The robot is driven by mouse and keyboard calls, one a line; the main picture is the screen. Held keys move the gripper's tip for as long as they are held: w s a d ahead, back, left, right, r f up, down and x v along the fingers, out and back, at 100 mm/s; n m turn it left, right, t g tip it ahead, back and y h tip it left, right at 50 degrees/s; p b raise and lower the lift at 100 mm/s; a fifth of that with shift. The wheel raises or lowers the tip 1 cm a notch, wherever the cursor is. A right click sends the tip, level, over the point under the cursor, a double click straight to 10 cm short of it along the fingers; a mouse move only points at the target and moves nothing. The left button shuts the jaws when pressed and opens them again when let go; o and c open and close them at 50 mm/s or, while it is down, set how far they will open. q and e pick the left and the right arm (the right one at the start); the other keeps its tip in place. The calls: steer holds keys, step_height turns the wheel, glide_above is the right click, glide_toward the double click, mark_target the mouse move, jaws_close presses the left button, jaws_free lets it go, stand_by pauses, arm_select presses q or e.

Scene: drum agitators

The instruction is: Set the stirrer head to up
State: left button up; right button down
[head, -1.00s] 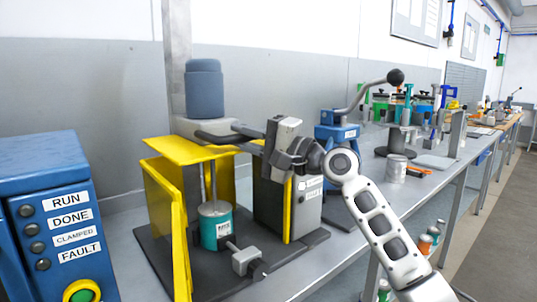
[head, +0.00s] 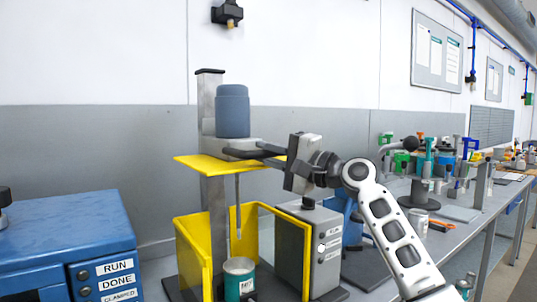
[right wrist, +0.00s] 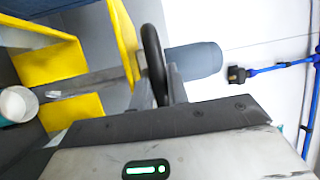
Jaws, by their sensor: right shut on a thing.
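The stirrer head has a blue-grey motor (head: 232,110) and a yellow plate (head: 208,163), and sits high on a grey column (head: 211,90). Its thin shaft (head: 238,205) hangs down, with its lower end above the teal can (head: 239,282). My right gripper (head: 274,153) is shut on the head's dark handle at its right side. The right wrist view shows the dark handle bar (right wrist: 153,60) between the fingers, with the motor (right wrist: 195,60) beyond. My left gripper is not in view.
A yellow guard (head: 194,250) stands around the can. A grey control box (head: 325,245) stands right of it, below my gripper. A blue panel box (head: 70,235) is at the left. Several tools and clamps crowd the bench at the right.

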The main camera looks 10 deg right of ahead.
steer(key=shift+r, duration=0.4)
steer(key=c, duration=1.6)
jaws_free()
steer(key=shift+c, duration=0.2)
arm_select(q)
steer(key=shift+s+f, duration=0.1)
arm_select(e)
steer(key=shift+f, duration=0.1)
